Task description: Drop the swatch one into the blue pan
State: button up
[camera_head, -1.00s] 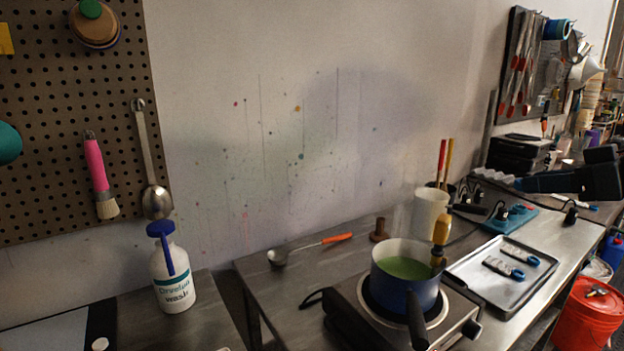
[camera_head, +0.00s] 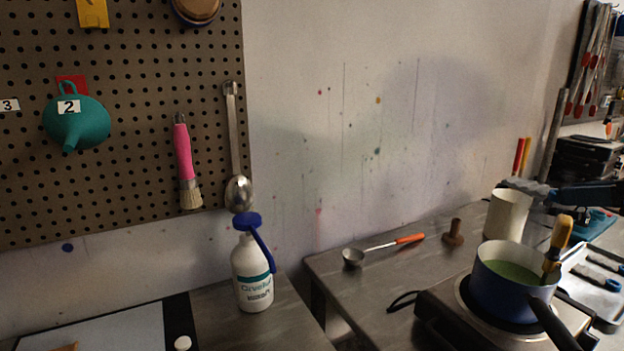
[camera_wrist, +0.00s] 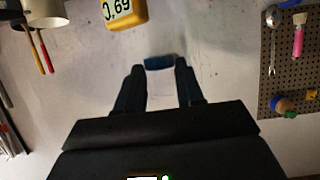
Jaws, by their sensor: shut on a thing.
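In the wrist view, my gripper (camera_wrist: 159,70) is shut on a small blue piece (camera_wrist: 160,62), held between its fingertips. No number shows on the piece, so I cannot tell from a label that it is swatch one. The blue pan (camera_head: 492,297) stands on a hot plate at the lower right of the head view, with green liquid inside. The pan's dark handle (camera_head: 556,330) points toward the front. My dark arm shows partly at the right edge, behind the pan.
The hot plate (camera_head: 450,322) is on a metal table. A white mug (camera_head: 507,216), a brown spool (camera_head: 453,233) and an orange-handled ladle (camera_head: 385,246) stand or lie nearby. A white bottle (camera_head: 252,275) is at left, below a pegboard (camera_head: 130,180) with a teal funnel (camera_head: 78,122).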

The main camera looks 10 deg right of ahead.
notch_tip(320, 180, down, 2)
jog(key=shift+f+b, duration=0.25)
jog(key=shift+b, duration=0.4)
jog(key=o, duration=1.1)
jog(key=b+v, duration=0.1)
jog(key=v, duration=0.7)
jog(key=shift+w, duration=0.1)
